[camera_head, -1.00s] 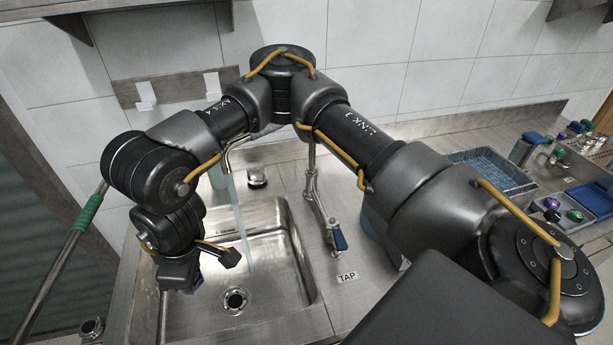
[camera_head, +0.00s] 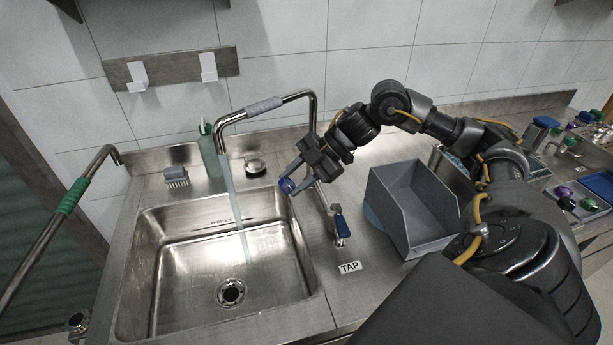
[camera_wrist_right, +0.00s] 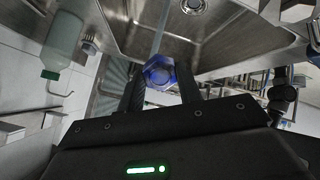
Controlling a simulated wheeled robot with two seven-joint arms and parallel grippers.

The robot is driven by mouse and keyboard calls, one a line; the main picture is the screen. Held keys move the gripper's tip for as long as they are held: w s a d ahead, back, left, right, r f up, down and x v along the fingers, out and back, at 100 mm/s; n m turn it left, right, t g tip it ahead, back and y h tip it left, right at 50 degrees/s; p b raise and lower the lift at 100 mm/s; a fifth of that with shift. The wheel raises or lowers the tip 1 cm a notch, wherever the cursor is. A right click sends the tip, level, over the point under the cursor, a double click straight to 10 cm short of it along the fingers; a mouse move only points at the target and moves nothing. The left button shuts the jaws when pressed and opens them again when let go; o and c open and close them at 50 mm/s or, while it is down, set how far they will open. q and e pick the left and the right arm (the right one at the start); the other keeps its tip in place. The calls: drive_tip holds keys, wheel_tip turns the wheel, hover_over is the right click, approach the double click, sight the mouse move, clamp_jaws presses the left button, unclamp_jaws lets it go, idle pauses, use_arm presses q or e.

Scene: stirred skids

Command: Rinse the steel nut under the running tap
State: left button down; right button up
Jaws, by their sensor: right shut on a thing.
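My right gripper (camera_head: 292,178) is above the sink's right rim, to the right of the water. It is shut on a small blue, six-sided piece with a ring-like face, the nut (camera_head: 287,186). In the right wrist view the nut (camera_wrist_right: 159,72) sits between the two dark fingertips (camera_wrist_right: 160,80); it looks blue rather than bare steel. The tap spout (camera_head: 235,118) has a grey sleeve and arches over the sink (camera_head: 190,258). A pale stream of water (camera_head: 235,205) falls from it towards the drain (camera_head: 231,292). The nut is apart from the stream. My left gripper is not in view.
A grey bin (camera_head: 425,215) is further right. A green bottle (camera_head: 210,155) and a brush (camera_head: 176,177) stand behind the sink. The basin is empty.

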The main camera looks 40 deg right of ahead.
sight(293, 182)
drive_tip(key=d, duration=0.2)
drive_tip(key=d+y, duration=0.1)
drive_tip(key=shift+s+d+r, duration=0.15)
drive_tip(key=shift+s+r, duration=0.05)
drive_tip(key=shift+r, duration=0.15)
drive_tip(key=shift+w+a+f, duration=0.1)
drive_tip(key=shift+w+a, duration=0.2)
drive_tip(key=shift+a, duration=0.45)
drive_tip(key=w+a+f, duration=0.2)
drive_tip(key=w+a, duration=0.1)
drive_tip(key=a, duration=0.3)
drive_tip(key=w+a+f+p, duration=0.1)
drive_tip(key=w+a, duration=0.2)
drive_tip(key=a, duration=0.4)
drive_tip(key=shift+w+f, duration=0.2)
drive_tip(key=shift+f, duration=0.2)
drive_tip(key=shift+d, duration=0.15)
drive_tip(key=shift+d, duration=0.25)
drive_tip(key=shift+a+p, duration=0.2)
drive_tip(key=shift+p, duration=0.15)
